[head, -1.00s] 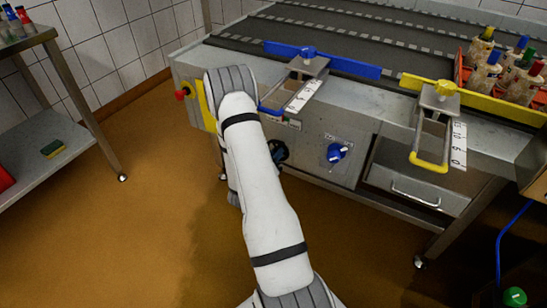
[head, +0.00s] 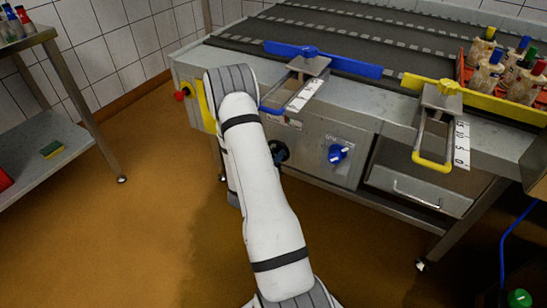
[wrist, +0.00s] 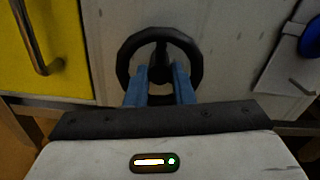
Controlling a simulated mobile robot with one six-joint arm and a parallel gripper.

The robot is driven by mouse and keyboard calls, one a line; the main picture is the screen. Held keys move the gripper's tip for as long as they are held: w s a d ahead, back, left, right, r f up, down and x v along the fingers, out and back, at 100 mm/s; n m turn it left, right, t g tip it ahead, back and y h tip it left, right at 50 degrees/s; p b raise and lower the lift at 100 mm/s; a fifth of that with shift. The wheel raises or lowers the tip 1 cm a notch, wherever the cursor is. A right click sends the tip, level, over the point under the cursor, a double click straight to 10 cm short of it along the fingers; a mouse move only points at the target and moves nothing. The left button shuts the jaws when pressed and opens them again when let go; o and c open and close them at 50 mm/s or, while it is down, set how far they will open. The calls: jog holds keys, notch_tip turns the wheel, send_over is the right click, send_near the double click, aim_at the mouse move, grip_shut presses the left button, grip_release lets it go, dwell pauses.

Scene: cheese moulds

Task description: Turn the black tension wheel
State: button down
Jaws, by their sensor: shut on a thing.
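The black tension wheel (wrist: 161,48) is upright on the grey machine front in the wrist view, with a round rim and a spoke at the top. My gripper (wrist: 161,72) has its two blue fingers on either side of the wheel's middle, and it is shut on the wheel. The fingers hide the lower middle of the wheel. In the head view the wheel (head: 284,152) shows only in part beside my white arm, which hides the rest of it and my gripper.
A blue knob (head: 338,153) sits right of the wheel. A yellow panel (wrist: 45,50) with a metal handle is to its left. A drawer (head: 410,188) and the yellow guide (head: 432,162) stand further right. A steel shelf (head: 60,150) is far left, with open floor between.

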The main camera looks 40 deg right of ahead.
jog(key=shift+s+d+r, duration=0.2)
dwell(0.3)
jog(key=c, duration=1.5)
grip_release()
jog(key=shift+a, duration=0.1)
jog(key=shift+p+v, duration=0.85)
jog(key=shift+v, duration=3)
jog(key=shift+w+f, duration=0.1)
